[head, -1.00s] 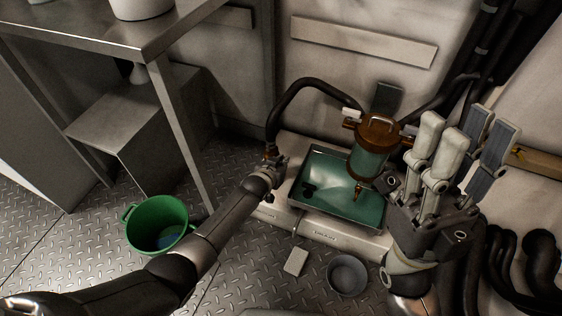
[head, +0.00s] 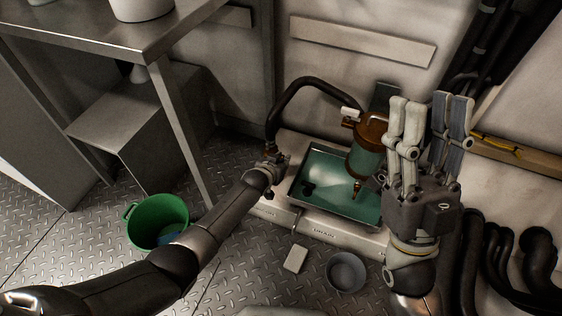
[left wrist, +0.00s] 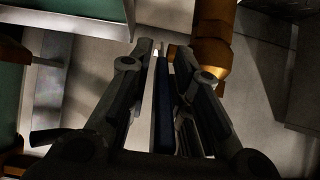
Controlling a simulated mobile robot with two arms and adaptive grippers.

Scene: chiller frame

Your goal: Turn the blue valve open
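The blue valve handle cannot be made out for certain. My left gripper (head: 272,168) is low by the near end of the black hose, at the left edge of the pale base unit; its fingers are small and dark there. In the left wrist view its fingers (left wrist: 163,55) stand close together, with a narrow dark blue strip (left wrist: 164,105) between them. Whether this is the handle or a finger pad, and whether it is gripped, I cannot tell. A copper-coloured fitting (left wrist: 212,50) is just right of the fingers. My right gripper (head: 430,100) is raised, open and empty.
A metal tray (head: 325,214) of green liquid sits on the base, below a brown-capped filter (head: 372,128). A black hose (head: 292,90) arches behind. A green bucket (head: 150,243), grey bowl (head: 346,273) and pale block (head: 296,259) are on the floor. A metal table (head: 95,45) stands left.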

